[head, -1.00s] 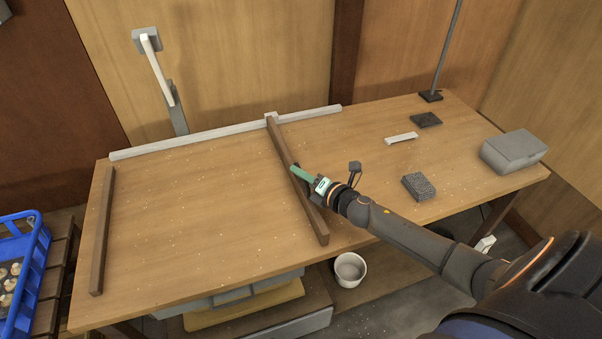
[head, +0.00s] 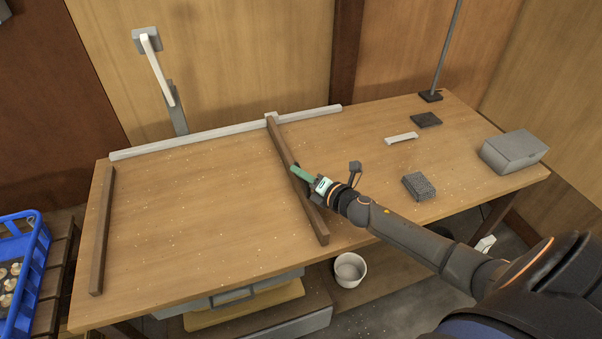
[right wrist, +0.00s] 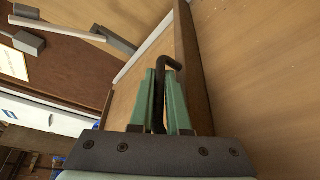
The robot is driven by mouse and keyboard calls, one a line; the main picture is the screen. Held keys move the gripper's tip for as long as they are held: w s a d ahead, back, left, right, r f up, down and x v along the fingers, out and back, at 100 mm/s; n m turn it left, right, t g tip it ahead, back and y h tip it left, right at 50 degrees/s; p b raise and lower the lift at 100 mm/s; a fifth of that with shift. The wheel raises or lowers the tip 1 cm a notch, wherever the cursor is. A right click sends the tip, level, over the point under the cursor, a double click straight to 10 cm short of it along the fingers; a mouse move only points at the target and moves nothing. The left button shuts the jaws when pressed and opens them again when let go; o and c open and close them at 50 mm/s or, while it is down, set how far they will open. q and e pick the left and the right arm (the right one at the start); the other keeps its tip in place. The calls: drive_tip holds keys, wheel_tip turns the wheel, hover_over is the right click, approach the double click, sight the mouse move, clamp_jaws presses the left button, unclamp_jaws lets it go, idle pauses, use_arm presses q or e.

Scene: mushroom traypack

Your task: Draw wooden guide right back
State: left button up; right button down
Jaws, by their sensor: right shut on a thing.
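The right wooden guide (head: 284,156) is a long dark brown bar. It lies slantwise across the table, its far end at the pale rail (head: 200,138) and its near end at the front edge. My right gripper (head: 302,174) is at the right side of this guide, about halfway along. In the right wrist view, its green fingers (right wrist: 163,85) are shut on a black bent rod (right wrist: 160,95) beside the guide (right wrist: 190,60). Whether the rod joins the guide is hidden. My left gripper is out of view.
A second brown guide (head: 102,230) lies at the table's left edge, with bare tabletop (head: 195,205) between the two. A grey box (head: 514,150), a dark block (head: 419,186) and a white strip (head: 401,138) lie at right. A blue crate (head: 38,255) stands at left, a white bucket (head: 349,270) below.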

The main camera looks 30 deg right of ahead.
drive_tip(key=s+d+b, duration=0.1)
drive_tip(key=d, duration=0.4)
drive_tip(key=s+d+b, duration=0.1)
drive_tip(key=d+b, duration=0.1)
drive_tip(key=d, duration=0.2)
drive_tip(key=s+d+b, duration=0.1)
drive_tip(key=d+b, duration=0.1)
drive_tip(key=d, duration=0.3)
drive_tip(key=shift+s+d+f, duration=0.25)
drive_tip(key=shift+d+f, duration=0.05)
drive_tip(key=shift+d, duration=0.05)
drive_tip(key=d+b, duration=0.1)
drive_tip(key=d, duration=0.1)
drive_tip(key=s+d+b, duration=0.1)
drive_tip(key=d, duration=0.2)
drive_tip(key=s+d+b, duration=0.1)
drive_tip(key=d, duration=0.2)
drive_tip(key=shift+d+r, duration=0.2)
drive_tip(key=shift+s+d+r+b, duration=0.15)
drive_tip(key=shift+d+b, duration=0.15)
drive_tip(key=shift+d, duration=0.2)
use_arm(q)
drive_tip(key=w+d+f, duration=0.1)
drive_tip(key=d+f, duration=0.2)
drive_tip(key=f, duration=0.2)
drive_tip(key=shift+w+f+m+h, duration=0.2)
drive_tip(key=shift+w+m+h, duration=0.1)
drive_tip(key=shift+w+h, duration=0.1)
use_arm(e)
drive_tip(key=shift+d, duration=0.1)
